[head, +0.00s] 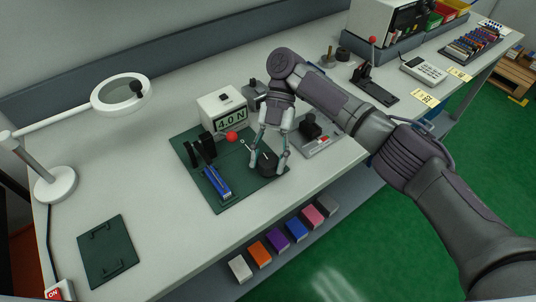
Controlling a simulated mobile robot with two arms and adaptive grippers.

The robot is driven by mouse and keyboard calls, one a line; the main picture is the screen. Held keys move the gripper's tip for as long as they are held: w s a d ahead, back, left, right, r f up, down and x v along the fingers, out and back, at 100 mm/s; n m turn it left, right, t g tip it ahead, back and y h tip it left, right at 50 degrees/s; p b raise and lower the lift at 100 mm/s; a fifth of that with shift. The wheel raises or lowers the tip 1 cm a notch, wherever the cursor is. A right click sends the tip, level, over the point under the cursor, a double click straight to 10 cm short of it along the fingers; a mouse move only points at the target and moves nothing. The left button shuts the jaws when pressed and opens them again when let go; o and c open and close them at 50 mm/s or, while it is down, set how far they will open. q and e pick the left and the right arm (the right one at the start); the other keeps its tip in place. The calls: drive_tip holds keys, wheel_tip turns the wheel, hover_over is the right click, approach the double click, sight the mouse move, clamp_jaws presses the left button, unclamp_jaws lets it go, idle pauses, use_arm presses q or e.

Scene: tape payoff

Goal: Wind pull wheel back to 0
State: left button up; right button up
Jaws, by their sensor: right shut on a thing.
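The pull wheel (267,165) is a dark knob at the right side of a dark green plate (232,200) on the workbench. My right gripper (268,159) reaches down from above with its two fingers on either side of the wheel, shut on it. The fingers and arm partly hide the wheel, and I cannot read any marking on it. A white display box (222,108) behind the plate reads 4.0 N. A red ball (232,136) and a blue strip (216,183) are left of the wheel. My left gripper is not in view.
A magnifier lamp (122,94) stands at the left. A smaller green plate (107,250) lies at the front left. A grey device with a black knob (316,136) sits close right of my gripper. Several coloured boxes (277,239) are on the lower shelf.

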sight(268, 160)
drive_tip(key=shift+n+h+p, duration=0.4)
drive_tip(key=shift+n+p, duration=0.05)
drive_tip(key=shift+n, duration=0.05)
drive_tip(key=shift+f, duration=0.1)
drive_tip(key=o, duration=1.2)
drive_tip(key=shift+c, duration=0.2)
wheel_tip(268, 160, up, 10)
drive_tip(key=shift+r, duration=0.1)
